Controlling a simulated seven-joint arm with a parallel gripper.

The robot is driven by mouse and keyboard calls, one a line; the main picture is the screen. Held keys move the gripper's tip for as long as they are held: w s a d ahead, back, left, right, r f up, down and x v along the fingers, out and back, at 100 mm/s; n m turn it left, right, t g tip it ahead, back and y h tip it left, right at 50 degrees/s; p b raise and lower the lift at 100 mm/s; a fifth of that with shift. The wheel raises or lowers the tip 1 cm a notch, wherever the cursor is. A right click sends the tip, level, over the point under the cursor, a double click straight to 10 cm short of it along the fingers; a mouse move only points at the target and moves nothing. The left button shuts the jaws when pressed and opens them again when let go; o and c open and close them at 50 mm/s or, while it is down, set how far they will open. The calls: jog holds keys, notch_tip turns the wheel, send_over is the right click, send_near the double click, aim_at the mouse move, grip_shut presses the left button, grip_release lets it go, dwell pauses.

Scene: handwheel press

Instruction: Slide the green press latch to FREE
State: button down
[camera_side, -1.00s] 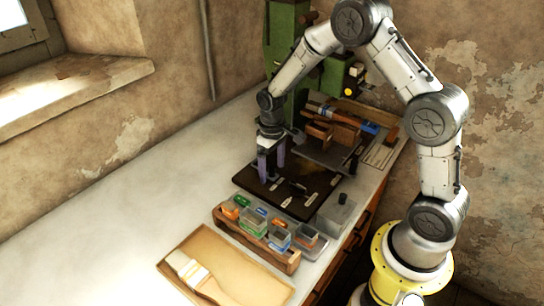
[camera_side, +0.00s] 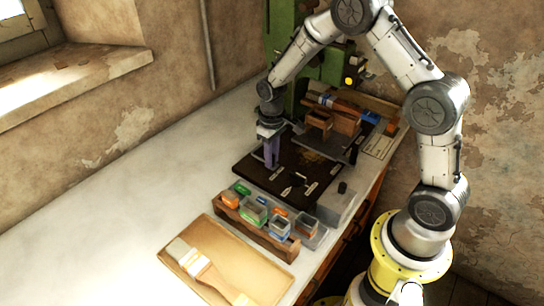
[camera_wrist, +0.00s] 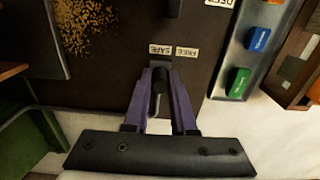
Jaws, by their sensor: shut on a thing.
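My gripper (camera_side: 271,165) points down at the near-left part of the dark board (camera_side: 245,168). In the wrist view its two purple fingers (camera_wrist: 163,74) are shut around a dark upright knob (camera_wrist: 160,82). The knob stands in line with the label SAFE (camera_wrist: 160,48); the label FREE (camera_wrist: 187,52) is just to the right of it. The knob looks black, with no green showing, and its lower part is partly hidden by the fingers. In the side view the fingers hide the knob.
A wooden rack (camera_side: 228,214) with several small bins stands in front of the board. A grey box (camera_side: 340,203) is at its right. A tray (camera_side: 265,275) with a brush (camera_side: 200,262) lies nearer. The green press (camera_side: 282,40) rises behind. The left tabletop is clear.

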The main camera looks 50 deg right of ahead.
jog(key=shift+a, duration=1.5)
jog(key=shift+c, duration=0.4)
grip_release()
notch_tip(320, 180, up, 8)
